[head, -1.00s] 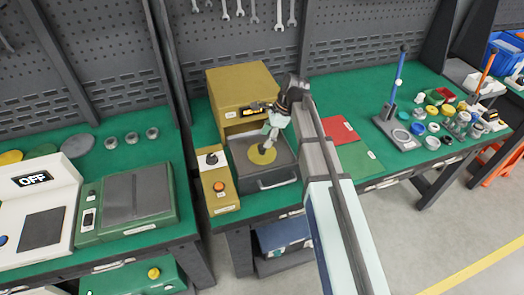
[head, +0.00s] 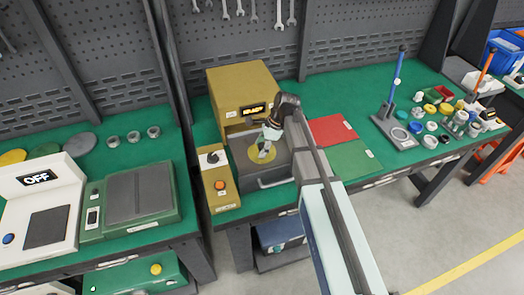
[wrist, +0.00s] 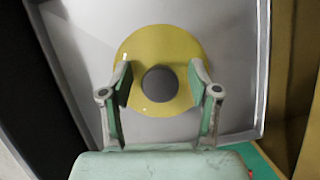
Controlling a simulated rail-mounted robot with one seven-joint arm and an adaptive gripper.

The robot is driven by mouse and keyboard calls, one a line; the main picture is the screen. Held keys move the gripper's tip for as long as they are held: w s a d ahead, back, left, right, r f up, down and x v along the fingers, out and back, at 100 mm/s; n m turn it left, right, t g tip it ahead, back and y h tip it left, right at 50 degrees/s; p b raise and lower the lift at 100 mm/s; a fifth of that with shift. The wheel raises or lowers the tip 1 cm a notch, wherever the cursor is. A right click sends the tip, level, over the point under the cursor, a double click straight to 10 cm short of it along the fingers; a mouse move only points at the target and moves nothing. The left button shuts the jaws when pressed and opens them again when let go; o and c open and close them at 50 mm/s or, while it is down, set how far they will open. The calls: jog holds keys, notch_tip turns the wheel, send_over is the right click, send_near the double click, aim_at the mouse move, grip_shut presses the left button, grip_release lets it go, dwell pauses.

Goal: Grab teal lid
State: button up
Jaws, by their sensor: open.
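A yellow disc with a dark grey round knob (wrist: 160,84) lies in the grey tray of the ochre machine. The disc (wrist: 135,45) also shows in the head view (head: 254,155), partly hidden by my gripper. My gripper (wrist: 160,84) is open above the disc, its two fingers on either side of the knob with a visible gap each side. It also shows in the head view (head: 264,157).
The ochre machine (head: 240,87) stands behind the tray, with a control box (head: 219,187) at its left. Red (head: 331,130) and green mats lie to the right. A stand with a blue rod (head: 397,72) is farther right. Between them the bench is clear.

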grip_shut()
jog(key=shift+r, duration=0.1)
